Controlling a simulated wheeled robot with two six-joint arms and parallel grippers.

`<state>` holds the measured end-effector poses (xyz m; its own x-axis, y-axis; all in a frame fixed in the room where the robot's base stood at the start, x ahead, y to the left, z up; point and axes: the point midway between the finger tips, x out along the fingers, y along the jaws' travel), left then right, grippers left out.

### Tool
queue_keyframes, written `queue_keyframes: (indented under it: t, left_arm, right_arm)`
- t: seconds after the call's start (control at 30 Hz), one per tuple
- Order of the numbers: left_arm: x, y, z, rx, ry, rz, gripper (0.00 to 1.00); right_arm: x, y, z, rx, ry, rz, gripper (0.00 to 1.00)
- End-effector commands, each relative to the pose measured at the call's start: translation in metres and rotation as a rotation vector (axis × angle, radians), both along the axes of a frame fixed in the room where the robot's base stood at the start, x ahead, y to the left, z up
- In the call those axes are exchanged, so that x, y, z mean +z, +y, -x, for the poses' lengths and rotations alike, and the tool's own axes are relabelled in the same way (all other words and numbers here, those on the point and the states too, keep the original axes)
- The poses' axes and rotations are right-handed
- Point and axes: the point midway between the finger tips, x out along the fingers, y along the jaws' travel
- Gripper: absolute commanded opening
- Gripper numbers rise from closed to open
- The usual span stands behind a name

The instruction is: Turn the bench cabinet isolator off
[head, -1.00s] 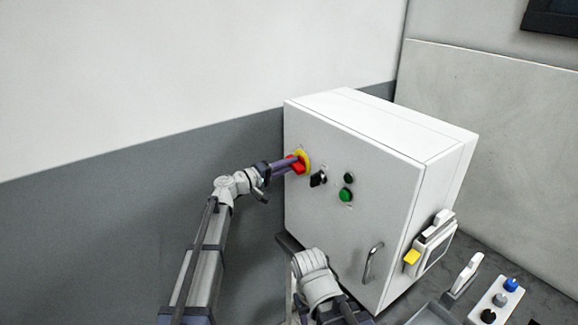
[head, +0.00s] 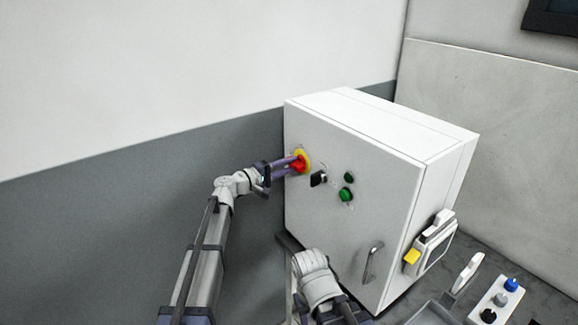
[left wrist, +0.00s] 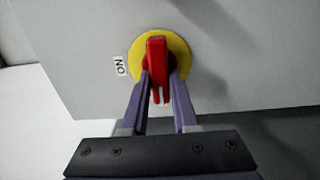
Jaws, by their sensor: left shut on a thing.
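The bench cabinet (head: 340,235) is a white box with its front facing me. Its isolator is a red handle (head: 299,165) on a yellow disc (head: 305,156) at the upper left of the front. My left gripper (head: 288,167) is shut on the red handle. In the left wrist view the fingers (left wrist: 159,88) clasp both sides of the handle (left wrist: 157,56). An ON label (left wrist: 121,66) sits left of the yellow disc (left wrist: 180,48) there, and the handle lies crosswise to the label's direction. My right gripper (head: 288,243) shows only as a dark part by the cabinet's lower left; its jaws are unclear.
Right of the isolator are a black switch (head: 319,179), a dark green button (head: 349,177) and a green button (head: 346,194). A door handle (head: 372,262) juts out lower down. A control box (head: 497,302) and a grey tray (head: 432,314) stand at the lower right.

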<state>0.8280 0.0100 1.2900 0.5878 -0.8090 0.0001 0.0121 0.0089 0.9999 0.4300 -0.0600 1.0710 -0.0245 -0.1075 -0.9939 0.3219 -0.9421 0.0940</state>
Motion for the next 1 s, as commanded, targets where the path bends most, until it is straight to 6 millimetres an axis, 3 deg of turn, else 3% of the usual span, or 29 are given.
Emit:
queue_keyframes:
  t: [0.07,0.1,0.33,0.67,1.0]
  left_arm:
    - [0.0,0.0,0.0,0.0,0.001,0.0,0.0]
    - [0.0,0.0,0.0,0.0,0.001,0.0,0.31]
    - [0.0,0.0,0.0,0.0,0.001,-0.001,0.57]
    - [0.0,0.005,0.004,0.001,0.0,0.0,0.57]
    - [0.0,0.048,0.036,0.003,0.0,0.0,0.57]
  right_arm:
    - [0.0,0.0,0.0,0.0,0.0,0.0,0.5]
    - [0.0,0.0,0.0,0.0,0.0,0.0,0.5]
    - [0.0,0.0,0.0,0.0,0.0,0.0,0.5]
    - [0.0,0.0,0.0,0.0,0.0,0.0,0.5]
    - [0.0,0.0,0.0,0.0,0.0,0.0,0.5]
